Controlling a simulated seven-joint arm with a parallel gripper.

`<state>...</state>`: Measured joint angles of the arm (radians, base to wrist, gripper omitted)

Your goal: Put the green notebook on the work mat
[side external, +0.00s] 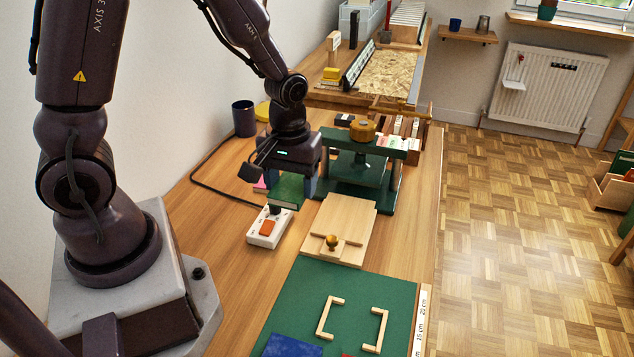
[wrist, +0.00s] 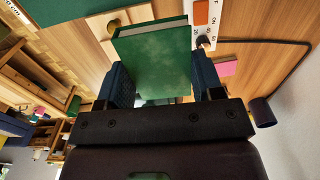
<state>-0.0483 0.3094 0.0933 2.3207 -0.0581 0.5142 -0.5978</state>
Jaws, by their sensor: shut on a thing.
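My gripper (side external: 292,185) is shut on the green notebook (side external: 286,191), near the dark green press. In the wrist view the notebook (wrist: 155,62) sits between the two fingers (wrist: 160,88), its pale page edge facing the top of the picture. I cannot tell whether the notebook touches the table. The green work mat (side external: 305,291) lies at the front of the table. Two light wooden brackets (side external: 352,322) lie on it, with a blue item (side external: 292,346) at its near edge. A corner of the mat shows in the wrist view (wrist: 65,12).
A white switch box with an orange button (side external: 269,228) stands just in front of the gripper. A wooden board with a brass knob (side external: 340,225) lies between the press (side external: 362,160) and the mat. A dark cup (side external: 244,118) stands behind left. A ruler (side external: 421,320) lies along the right edge.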

